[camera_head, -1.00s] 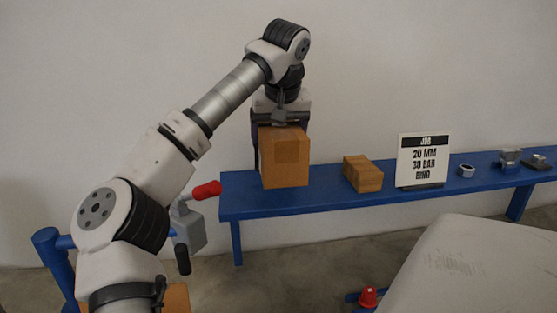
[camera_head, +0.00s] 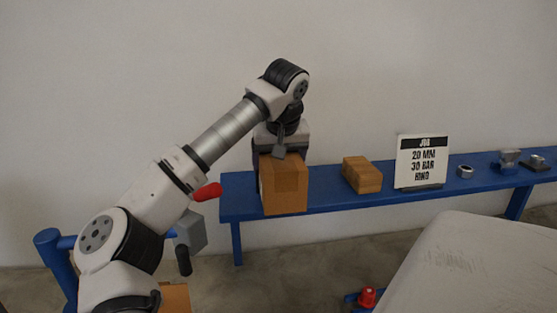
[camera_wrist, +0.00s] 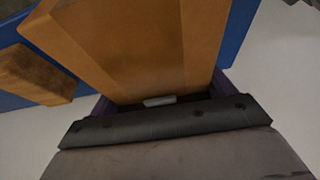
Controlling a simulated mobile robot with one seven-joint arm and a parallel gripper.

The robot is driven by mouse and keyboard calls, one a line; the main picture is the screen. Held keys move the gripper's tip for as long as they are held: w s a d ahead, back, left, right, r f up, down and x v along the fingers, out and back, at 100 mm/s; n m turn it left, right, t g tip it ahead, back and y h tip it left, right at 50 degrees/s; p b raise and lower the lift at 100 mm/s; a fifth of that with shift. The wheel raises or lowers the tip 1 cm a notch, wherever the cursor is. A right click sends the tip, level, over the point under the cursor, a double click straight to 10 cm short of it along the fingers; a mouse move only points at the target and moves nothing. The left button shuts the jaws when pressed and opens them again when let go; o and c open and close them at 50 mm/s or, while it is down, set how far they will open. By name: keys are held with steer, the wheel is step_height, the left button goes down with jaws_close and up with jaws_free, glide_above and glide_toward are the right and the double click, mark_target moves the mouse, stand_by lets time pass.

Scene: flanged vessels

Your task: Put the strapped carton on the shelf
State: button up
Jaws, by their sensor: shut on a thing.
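The strapped carton (camera_head: 284,188) is a brown box with a band-like strip down one face. It hangs roughly upright below my gripper (camera_head: 281,150), which is shut on it from above. In the wrist view the carton (camera_wrist: 135,45) fills the top middle, close against the gripper (camera_wrist: 160,103). The shelf (camera_head: 330,189) is a long blue bench along the wall. The carton is over or in front of its left part and hides some of its front edge. I cannot tell whether the carton's underside touches the shelf.
A smaller brown box (camera_head: 362,174) lies on the shelf right of the carton. A job sign (camera_head: 421,161), a metal nut (camera_head: 465,172) and grey fittings (camera_head: 509,159) stand farther right. A grey valve-like part with a red handle (camera_head: 207,192) is left of the shelf.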

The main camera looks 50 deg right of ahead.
steer(key=o, duration=1.8)
steer(key=shift+c, duration=0.2)
steer(key=shift+r, duration=0.1)
steer(key=b+v, duration=0.2)
steer(key=v, duration=1)
